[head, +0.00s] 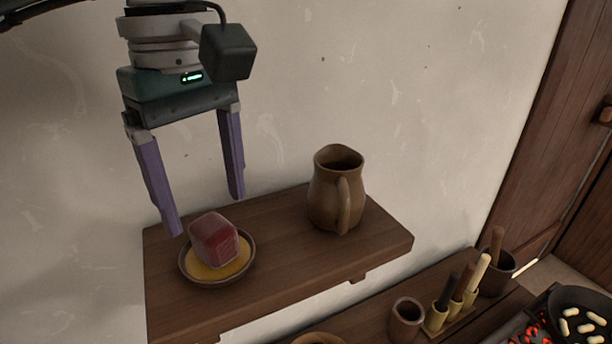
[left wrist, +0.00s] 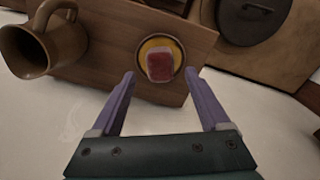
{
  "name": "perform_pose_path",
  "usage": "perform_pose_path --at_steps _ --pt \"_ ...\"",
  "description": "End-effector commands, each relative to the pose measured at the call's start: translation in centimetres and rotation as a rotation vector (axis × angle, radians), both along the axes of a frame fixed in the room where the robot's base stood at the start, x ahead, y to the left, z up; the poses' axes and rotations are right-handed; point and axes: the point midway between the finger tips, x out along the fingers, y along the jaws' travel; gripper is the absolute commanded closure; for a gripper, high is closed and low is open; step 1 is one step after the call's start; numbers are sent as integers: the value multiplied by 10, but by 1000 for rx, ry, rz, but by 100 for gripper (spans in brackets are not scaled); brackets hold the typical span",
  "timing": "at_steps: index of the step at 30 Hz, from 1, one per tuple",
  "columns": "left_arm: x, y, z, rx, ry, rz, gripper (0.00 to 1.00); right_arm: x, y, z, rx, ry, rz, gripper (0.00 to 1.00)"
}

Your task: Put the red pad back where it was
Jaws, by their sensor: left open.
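The red pad (head: 213,239) is a block that rests, tilted a little, in a shallow brown dish (head: 248,270) with a yellow inside. The dish stands on the left part of a wooden wall shelf (head: 284,277). My left gripper (head: 206,218) is open and empty, with its purple fingers pointing down just above and behind the pad. In the left wrist view the pad (left wrist: 160,66) shows beyond and between the fingertips (left wrist: 159,73), apart from them. My right gripper is not in view.
A brown jug (head: 325,198) stands on the shelf to the right of the dish. Below right, a lower surface holds a small cup (head: 405,320), upright handled tools in a holder (head: 437,317), a dark pot (head: 499,272) and a dark pan (head: 580,318). The plastered wall is behind the shelf.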

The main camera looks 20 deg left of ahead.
Motion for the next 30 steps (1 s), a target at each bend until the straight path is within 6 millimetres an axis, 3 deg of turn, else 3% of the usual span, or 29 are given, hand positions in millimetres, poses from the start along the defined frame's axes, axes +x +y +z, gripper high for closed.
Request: perform_pose_path --at_steps 6,10,30 --pt "1 0 45 1 -6 1 21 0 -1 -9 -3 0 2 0" --pt "0 0 61 0 -3 0 21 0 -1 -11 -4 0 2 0" --pt "0 0 67 1 1 0 21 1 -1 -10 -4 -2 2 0"
